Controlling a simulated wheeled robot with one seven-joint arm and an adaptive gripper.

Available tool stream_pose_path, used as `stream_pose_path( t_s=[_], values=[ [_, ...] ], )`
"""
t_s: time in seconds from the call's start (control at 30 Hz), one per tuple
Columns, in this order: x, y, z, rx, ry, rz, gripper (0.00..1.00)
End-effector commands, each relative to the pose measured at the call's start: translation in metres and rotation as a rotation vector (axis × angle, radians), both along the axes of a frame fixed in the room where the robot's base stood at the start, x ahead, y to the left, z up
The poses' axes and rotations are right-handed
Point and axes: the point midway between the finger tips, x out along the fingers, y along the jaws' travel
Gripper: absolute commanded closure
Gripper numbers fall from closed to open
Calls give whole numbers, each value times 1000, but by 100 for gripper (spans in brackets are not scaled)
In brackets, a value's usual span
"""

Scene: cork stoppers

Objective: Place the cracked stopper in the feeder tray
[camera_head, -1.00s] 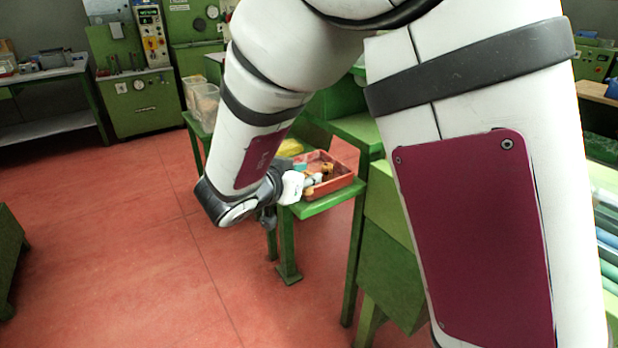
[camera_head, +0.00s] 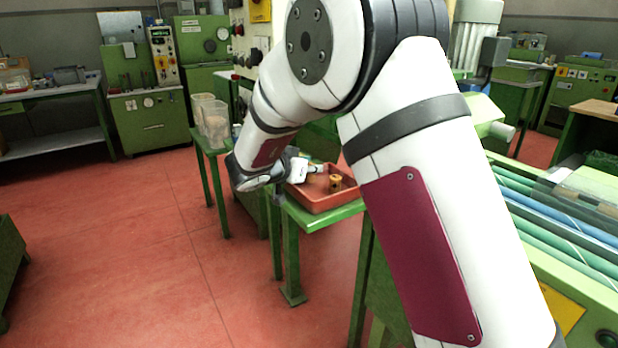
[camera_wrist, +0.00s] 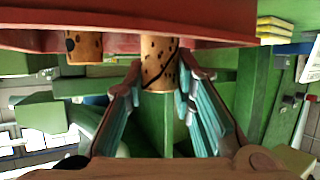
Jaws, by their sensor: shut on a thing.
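My gripper (camera_wrist: 162,82) is shut on a speckled tan cork stopper (camera_wrist: 158,55), which has a dark slanting line like a crack across its side. A red tray (camera_wrist: 215,36) fills the top of the wrist view, close to the held stopper; I cannot tell whether they touch. A second cork (camera_wrist: 84,48) with a dark round spot is to the left, by the tray. In the head view my gripper (camera_head: 318,169) is at the left part of the red tray (camera_head: 325,202). A brown cork (camera_head: 335,182) shows inside that tray, near the fingertips.
The tray rests on a green stand (camera_head: 335,217). Clear plastic bins (camera_head: 212,120) stand on a green table behind it to the left. My own arm covers the middle of the head view and what lies behind it. Open red floor lies to the left.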

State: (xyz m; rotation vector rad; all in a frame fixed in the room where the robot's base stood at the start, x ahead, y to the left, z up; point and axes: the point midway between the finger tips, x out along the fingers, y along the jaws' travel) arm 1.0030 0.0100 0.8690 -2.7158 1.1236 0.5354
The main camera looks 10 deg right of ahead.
Motion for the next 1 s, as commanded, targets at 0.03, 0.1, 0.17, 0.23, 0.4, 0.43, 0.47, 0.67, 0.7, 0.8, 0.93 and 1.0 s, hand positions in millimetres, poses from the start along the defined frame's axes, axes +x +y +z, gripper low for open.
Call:
stream_pose_path(
  t_s=[0.03, 0.1, 0.17, 0.23, 0.4, 0.43, 0.47, 0.67, 0.7, 0.8, 0.93, 1.0],
  values=[
    [0, 0, -13, -1, 2, 0, 86],
    [0, 0, -19, 0, 1, 0, 86],
    [0, 0, -21, 0, 0, 0, 86],
    [0, 0, -19, -1, -1, 0, 86],
    [0, 0, -19, 0, 0, 1, 86],
    [0, 0, -20, 0, 0, 0, 86],
    [0, 0, -21, -1, 1, 0, 86],
    [0, 0, -22, 0, -2, 1, 68],
    [0, 0, -22, 0, -2, 1, 68],
    [0, 0, -22, 0, -2, 1, 68],
    [0, 0, -18, 1, -2, 0, 68],
    [-5, 6, -15, 2, 0, 3, 68]
  ],
)
